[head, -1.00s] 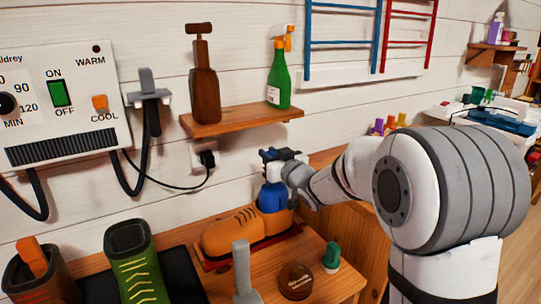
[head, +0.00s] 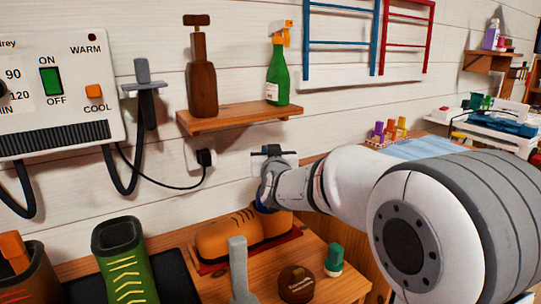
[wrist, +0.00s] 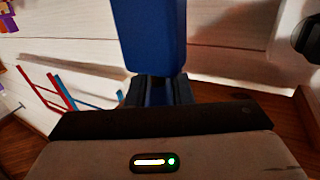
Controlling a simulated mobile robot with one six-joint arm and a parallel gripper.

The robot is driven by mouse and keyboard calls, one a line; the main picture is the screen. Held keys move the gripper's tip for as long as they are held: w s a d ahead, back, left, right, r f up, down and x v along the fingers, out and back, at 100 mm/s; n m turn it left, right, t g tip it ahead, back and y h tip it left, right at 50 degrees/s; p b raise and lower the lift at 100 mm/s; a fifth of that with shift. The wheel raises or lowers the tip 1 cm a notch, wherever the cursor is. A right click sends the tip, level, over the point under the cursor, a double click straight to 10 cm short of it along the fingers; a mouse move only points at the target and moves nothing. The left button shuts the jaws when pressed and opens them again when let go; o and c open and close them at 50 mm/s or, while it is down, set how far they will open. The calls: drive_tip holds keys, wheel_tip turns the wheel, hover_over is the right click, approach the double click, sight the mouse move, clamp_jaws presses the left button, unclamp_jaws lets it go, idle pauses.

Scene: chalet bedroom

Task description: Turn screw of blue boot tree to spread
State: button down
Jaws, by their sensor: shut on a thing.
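In the wrist view, a blue block (wrist: 150,35) of the boot tree stands between my fingers (wrist: 160,90). The screw itself cannot be made out clearly.
A grey upright post (head: 239,265), a round brown tin (head: 297,283) and a green-capped bottle (head: 333,260) stand in front. A green boot (head: 124,260) is at left. A shelf (head: 240,119) with bottles, a socket plug (head: 205,158) and cable are behind.

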drive_tip(key=m+h+p, duration=0.1)
drive_tip(key=h+p, duration=0.1)
drive_tip(key=m+h+p, duration=0.1)
drive_tip(key=h+p, duration=0.1)
drive_tip(key=p, duration=0.1)
drive_tip(key=r+m+h+p, duration=0.1)
drive_tip(key=m+h+p, duration=0.1)
drive_tip(key=p, duration=0.1)
drive_tip(key=shift+d+h, duration=0.2)
drive_tip(key=shift+h, duration=0.2)
drive_tip(key=m+g+h+p, duration=0.1)
drive_tip(key=h+p, duration=0.1)
drive_tip(key=m+g+h+p, duration=0.1)
drive_tip(key=m+h+p, duration=0.1)
drive_tip(key=m+g+h+p, duration=0.1)
drive_tip(key=h+p, duration=0.1)
drive_tip(key=shift+s+d+f+m, duration=0.1)
drive_tip(key=shift+d+f+m, duration=0.1)
drive_tip(key=shift+d+m, duration=0.2)
drive_tip(key=shift+s+d+f+m+g+h+p, duration=0.1)
drive_tip(key=shift+m+g+h+p, duration=0.7)
drive_tip(key=shift+h+p, duration=0.25)
drive_tip(key=shift+d+f+m+g+h, duration=0.1)
drive_tip(key=shift+f+m+g+h, duration=0.1)
drive_tip(key=shift+m+g+h, duration=0.3)
drive_tip(key=c, duration=1.3)
unclamp_jaws()
